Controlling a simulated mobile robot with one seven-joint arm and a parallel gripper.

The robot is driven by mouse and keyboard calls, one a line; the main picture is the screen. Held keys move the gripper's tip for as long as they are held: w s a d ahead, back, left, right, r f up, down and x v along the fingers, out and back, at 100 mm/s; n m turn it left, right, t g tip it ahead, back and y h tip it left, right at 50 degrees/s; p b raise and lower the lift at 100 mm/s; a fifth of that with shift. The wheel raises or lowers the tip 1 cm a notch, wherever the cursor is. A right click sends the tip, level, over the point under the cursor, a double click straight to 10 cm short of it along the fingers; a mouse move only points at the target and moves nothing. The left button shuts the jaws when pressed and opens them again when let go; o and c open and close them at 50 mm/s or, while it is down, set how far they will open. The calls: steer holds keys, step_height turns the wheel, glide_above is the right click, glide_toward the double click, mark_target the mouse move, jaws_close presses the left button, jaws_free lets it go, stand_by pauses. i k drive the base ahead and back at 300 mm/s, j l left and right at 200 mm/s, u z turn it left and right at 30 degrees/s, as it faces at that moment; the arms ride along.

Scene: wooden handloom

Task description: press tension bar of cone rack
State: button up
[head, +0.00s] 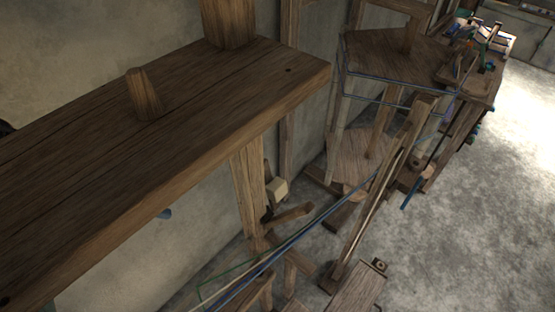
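A wooden stand with two levels stands against the back wall, right of centre. Its upper board (385,52) has thin blue lines along its edges, and its lower board (362,155) is near the floor. It may be the cone rack, but I cannot tell for sure. A long slanted wooden bar (385,180) leans in front of it. I cannot tell which piece is the tension bar. No yarn cones are clear on the stand. My gripper is not in view.
A thick wooden beam (150,170) with upright pegs fills the left foreground and hides much behind it. Blue and pale strands (300,235) run from bottom centre toward the stand. A cluttered wooden bench (475,85) is at upper right. The concrete floor (475,220) at right is clear.

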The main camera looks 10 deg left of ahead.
mark_target(305, 209)
steer(key=k+l, duration=0.5)
steer(key=k, duration=0.15)
steer(key=k+l, duration=0.55)
steer(key=k, duration=0.15)
